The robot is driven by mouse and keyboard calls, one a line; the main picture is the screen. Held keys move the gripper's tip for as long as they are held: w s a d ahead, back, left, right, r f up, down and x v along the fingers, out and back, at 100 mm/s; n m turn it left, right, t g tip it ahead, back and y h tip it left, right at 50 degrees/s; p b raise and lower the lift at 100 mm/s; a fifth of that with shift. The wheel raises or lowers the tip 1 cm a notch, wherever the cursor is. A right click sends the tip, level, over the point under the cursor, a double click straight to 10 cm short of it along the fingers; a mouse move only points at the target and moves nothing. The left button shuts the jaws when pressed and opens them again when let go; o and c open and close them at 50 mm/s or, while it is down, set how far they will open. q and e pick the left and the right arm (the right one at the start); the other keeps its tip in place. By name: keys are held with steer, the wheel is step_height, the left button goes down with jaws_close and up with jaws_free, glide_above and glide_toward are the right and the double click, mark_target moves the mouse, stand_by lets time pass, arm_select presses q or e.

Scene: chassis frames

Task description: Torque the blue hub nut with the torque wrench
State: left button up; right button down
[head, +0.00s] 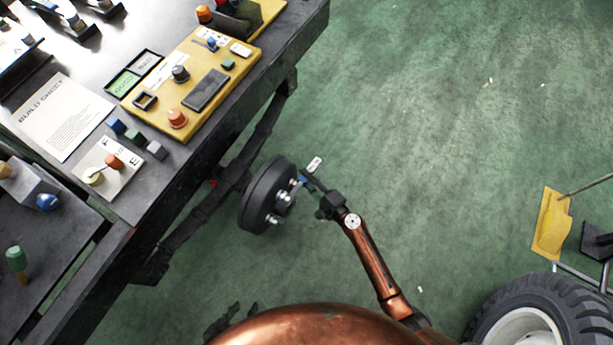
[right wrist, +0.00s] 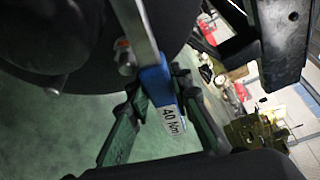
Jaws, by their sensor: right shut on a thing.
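The hub (head: 262,195) is a dark round drum with a bright centre and studs, beside the bench. My right gripper (head: 312,186) is at its right side, shut on the torque wrench. In the right wrist view, the wrench has a silver shaft (right wrist: 136,28), a blue section (right wrist: 156,84) and a "40 Nm" tag (right wrist: 173,121), between my right fingers (right wrist: 165,108). The shaft runs up across the dark drum, past a silver nut (right wrist: 124,55). Whether the wrench head sits on a nut is hidden. I cannot make out the blue hub nut. My left gripper (head: 238,312) is low, partly hidden by my body; its fingertips look apart and empty.
The bench (head: 190,165) at left carries a yellow panel (head: 158,100), a paper sheet (head: 62,115) and small coloured parts. A large tyre (head: 545,300) is at bottom right, near a yellow plate (head: 551,225).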

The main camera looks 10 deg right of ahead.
steer(key=shift+r, duration=0.1)
steer(key=shift+w+r+n+b, duration=0.1)
steer(key=shift+r+n+b, duration=0.2)
steer(key=shift+b, duration=0.3)
steer(key=shift+w+d+r+n+t+b, duration=0.1)
steer(key=shift+r+n+t+b, duration=0.2)
steer(key=shift+r+n+b, duration=0.25)
steer(key=shift+r, duration=0.3)
steer(key=shift+d, duration=0.15)
steer(key=shift+s+d+b, duration=0.35)
steer(key=shift+s+d, duration=0.45)
steer(key=shift+d, duration=0.3)
